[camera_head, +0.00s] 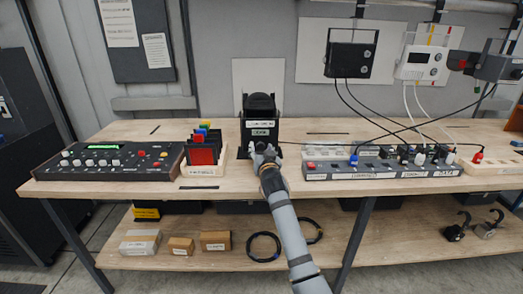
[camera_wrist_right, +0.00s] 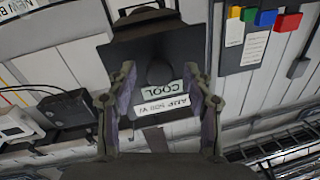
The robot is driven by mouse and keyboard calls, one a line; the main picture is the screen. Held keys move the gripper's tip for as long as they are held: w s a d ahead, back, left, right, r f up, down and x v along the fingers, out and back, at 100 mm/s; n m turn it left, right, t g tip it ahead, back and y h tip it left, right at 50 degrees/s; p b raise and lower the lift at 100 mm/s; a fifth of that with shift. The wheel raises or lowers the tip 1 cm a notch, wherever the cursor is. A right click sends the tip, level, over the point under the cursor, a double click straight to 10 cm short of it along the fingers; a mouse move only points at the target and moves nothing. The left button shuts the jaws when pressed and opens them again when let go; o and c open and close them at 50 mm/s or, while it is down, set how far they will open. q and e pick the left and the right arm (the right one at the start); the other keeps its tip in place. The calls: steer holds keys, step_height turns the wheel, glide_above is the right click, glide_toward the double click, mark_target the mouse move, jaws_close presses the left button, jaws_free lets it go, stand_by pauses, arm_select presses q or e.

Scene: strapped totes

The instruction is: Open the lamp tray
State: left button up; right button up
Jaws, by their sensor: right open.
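A black lamp housing (camera_head: 261,108) stands upright at the middle of the workbench, with white labels on its front. In the right wrist view, its dark front panel (camera_wrist_right: 118,58) carries two pale labels (camera_wrist_right: 162,100), upside down, one reading COOL. A round dark knob (camera_wrist_right: 160,73) sticks out of this panel. My right gripper (camera_head: 264,151) is in front of the lower front of the housing. In the wrist view my right gripper (camera_wrist_right: 159,76) is open, with one finger on each side of the knob; contact cannot be told. My left gripper is not in view.
Left of the housing stand a rack of coloured cards (camera_head: 204,152) and a control panel (camera_head: 110,160). To the right is a power strip (camera_head: 375,168) with plugs and hanging cables. Boxes (camera_head: 216,240) and cable coils (camera_head: 264,247) lie on the lower shelf.

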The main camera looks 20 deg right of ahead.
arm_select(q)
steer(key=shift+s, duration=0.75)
arm_select(e)
steer(key=s+a, duration=0.1)
steer(key=s, duration=0.6)
steer(key=shift+s, duration=0.25)
